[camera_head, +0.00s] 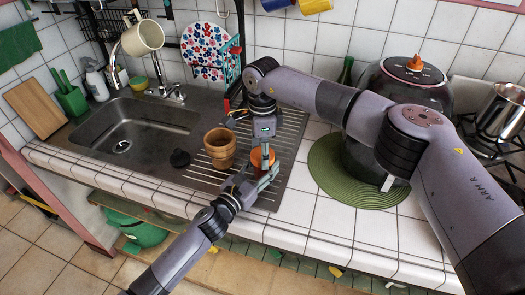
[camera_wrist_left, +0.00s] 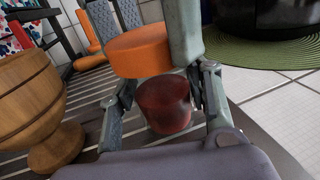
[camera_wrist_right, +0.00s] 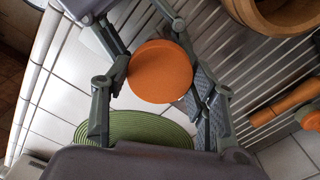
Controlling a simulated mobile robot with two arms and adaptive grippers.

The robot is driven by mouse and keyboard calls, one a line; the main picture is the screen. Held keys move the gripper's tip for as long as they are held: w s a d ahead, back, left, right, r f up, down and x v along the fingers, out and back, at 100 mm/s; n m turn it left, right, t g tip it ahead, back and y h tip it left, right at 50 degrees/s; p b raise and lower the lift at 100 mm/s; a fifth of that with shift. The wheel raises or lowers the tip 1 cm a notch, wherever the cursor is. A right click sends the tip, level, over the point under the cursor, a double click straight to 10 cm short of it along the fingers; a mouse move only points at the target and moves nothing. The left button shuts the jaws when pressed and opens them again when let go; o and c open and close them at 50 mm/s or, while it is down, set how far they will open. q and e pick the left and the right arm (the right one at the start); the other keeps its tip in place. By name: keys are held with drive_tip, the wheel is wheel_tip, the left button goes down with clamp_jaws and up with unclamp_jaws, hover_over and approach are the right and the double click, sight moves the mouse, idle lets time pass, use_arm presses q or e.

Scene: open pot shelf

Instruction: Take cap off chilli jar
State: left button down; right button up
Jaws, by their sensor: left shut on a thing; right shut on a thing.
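The chilli jar (camera_wrist_left: 165,108) stands on the ribbed drainer. It has a dark red body and an orange cap (camera_wrist_left: 140,50). In the head view, its orange part (camera_head: 257,160) shows between my two grippers. My left gripper (camera_head: 267,174) reaches in from the front, shut around the jar. My right gripper (camera_head: 263,142) comes from above, shut at the cap. In the right wrist view, the round cap top (camera_wrist_right: 160,72) lies between the fingers.
The sink (camera_head: 130,128) is farther left. A green round mat (camera_head: 325,180) with a dark pot (camera_head: 365,160) is to the right. The tiled counter front is clear.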

drive_tip(key=n, duration=0.3)
drive_tip(key=shift+n, duration=0.3)
drive_tip(key=shift+r, duration=0.2)
drive_tip(key=shift+r, duration=0.9)
drive_tip(key=shift+r, duration=0.1)
drive_tip(key=shift+r, duration=1.95)
use_arm(q)
drive_tip(key=c, duration=0.8)
unclamp_jaws()
drive_tip(key=shift+o, duration=0.2)
